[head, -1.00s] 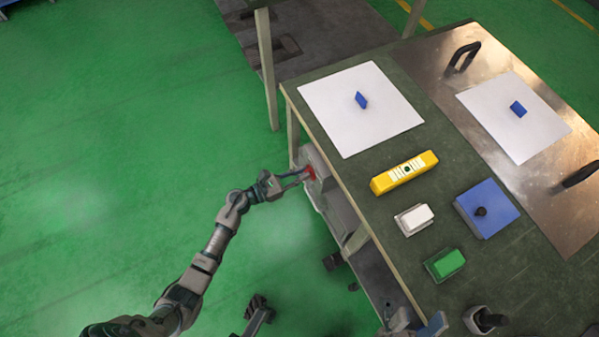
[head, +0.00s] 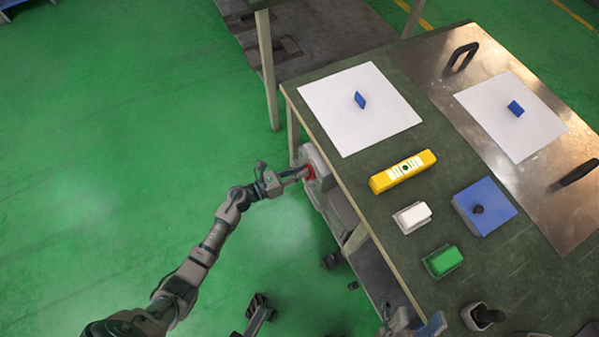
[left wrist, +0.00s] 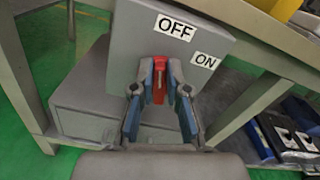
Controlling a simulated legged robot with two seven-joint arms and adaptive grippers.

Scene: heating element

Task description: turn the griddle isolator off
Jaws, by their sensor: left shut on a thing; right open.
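The griddle isolator is a grey box (left wrist: 125,50) on the side of the bench, with OFF and ON labels and a red handle (left wrist: 159,80). In the left wrist view the handle stands upright below the OFF label (left wrist: 174,27), and the ON label (left wrist: 206,60) is to its right. My left gripper (head: 300,174) is at the isolator in the head view. In the left wrist view its two fingers (left wrist: 160,95) are on either side of the red handle, shut on it. My right gripper (head: 416,322) is open, partly visible at the bottom edge near the bench.
The bench top (head: 345,180) holds a yellow bar (head: 403,171), a white block (head: 412,217), a green block (head: 443,262), a blue box (head: 485,207) and white sheets with blue pieces. A metal griddle plate (head: 540,205) lies right. Green floor (head: 110,150) is open left.

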